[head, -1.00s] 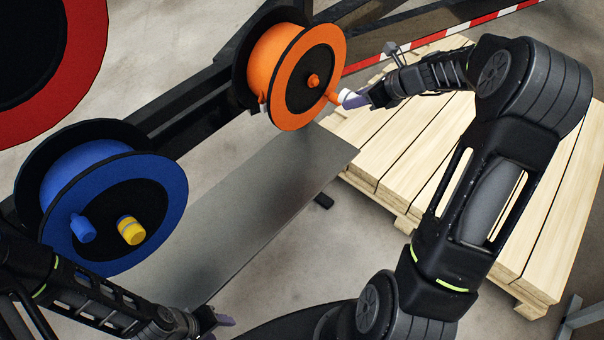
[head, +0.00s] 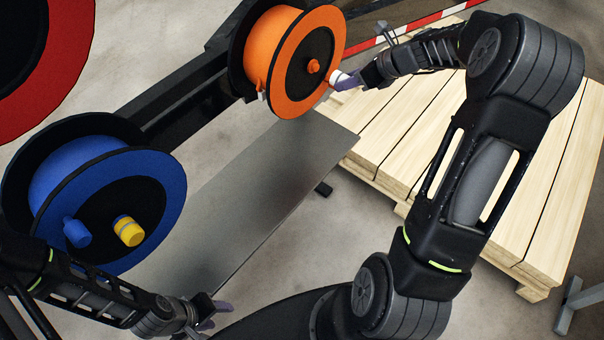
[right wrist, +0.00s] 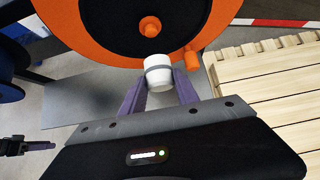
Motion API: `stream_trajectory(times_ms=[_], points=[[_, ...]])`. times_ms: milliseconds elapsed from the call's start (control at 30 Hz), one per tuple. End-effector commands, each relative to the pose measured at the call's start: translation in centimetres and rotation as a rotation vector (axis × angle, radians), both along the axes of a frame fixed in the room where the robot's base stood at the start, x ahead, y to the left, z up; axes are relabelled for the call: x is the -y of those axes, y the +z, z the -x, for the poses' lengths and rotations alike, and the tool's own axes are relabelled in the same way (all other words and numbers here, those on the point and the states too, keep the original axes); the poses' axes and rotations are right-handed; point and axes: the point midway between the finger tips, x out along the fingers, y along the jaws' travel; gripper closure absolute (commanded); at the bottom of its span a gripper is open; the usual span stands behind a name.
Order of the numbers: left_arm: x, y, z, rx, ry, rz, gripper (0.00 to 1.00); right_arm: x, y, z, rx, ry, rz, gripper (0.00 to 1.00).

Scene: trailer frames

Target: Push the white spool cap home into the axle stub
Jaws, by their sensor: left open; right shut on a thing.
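The white spool cap (head: 340,79), with a grey band, is in my right gripper (head: 352,82), whose purple fingers are shut on it. It also shows in the right wrist view (right wrist: 158,72), between the fingertips. The orange spool (head: 272,75) stands beyond it. An orange stub (head: 313,66) sticks out at its hub, and it shows above the cap in the right wrist view (right wrist: 150,27). A second orange peg (right wrist: 192,58) is right of the cap near the spool's rim. I cannot tell whether the cap touches either. My left gripper (head: 213,311) is open and empty at the bottom.
A blue spool (head: 165,200) at left bears a blue stub (head: 77,233) and a yellow cap (head: 128,231). A red spool (head: 85,55) is at upper left. A dark beam (head: 180,98) runs behind, a grey plate (head: 250,190) lies below, and wooden planks (head: 400,150) are at right.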

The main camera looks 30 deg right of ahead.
Motion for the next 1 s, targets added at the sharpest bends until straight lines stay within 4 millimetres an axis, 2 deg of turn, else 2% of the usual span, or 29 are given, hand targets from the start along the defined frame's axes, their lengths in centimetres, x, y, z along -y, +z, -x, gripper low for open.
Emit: stream_trajectory(times_ms=[200, 400, 1000], points=[[0.0, 1.6, 0.0, 0.000, 0.000, 0.000, 0.51, -1.2, 0.3, -2.7, -0.001, 0.003, -0.001, 1.00], [0.0, 2.0, 0.0, 0.000, 0.000, 0.000, 0.51, -1.9, 0.2, -4.7, 0.000, 0.001, 0.000, 1.00], [0.0, 2.0, 0.0, 0.000, 0.000, 0.000, 0.51, -2.0, 0.1, -4.8, 0.001, 0.001, -0.001, 1.00]])
